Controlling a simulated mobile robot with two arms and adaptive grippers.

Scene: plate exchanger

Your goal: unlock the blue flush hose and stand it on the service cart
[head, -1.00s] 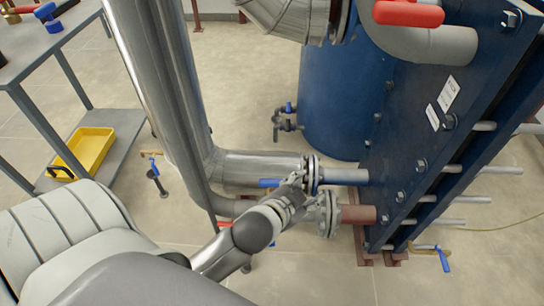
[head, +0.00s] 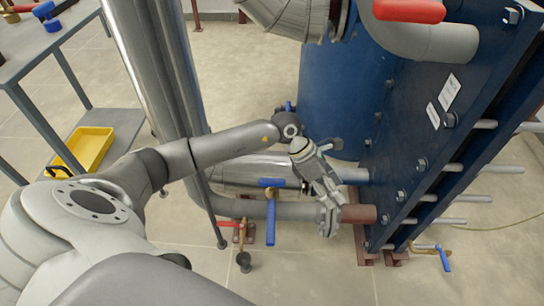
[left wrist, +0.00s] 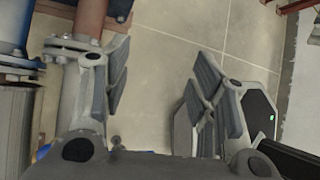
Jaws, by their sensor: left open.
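My left gripper (head: 325,187) hangs in front of the lower pipes, close to the grey flange (head: 328,216) of the lower pipe. In the left wrist view its fingers (left wrist: 155,95) are wide apart, with only floor between them. I cannot tell which blue part is the flush hose. The service cart (head: 72,27) stands at the upper left. My right gripper is not in view.
The blue plate exchanger (head: 400,165) with protruding rods fills the right. A tall steel pipe (head: 150,65) stands behind my left arm. A red-handled fitting (head: 229,225) is low in front. A yellow tray (head: 90,150) sits on the cart's lower shelf. Floor in front is open.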

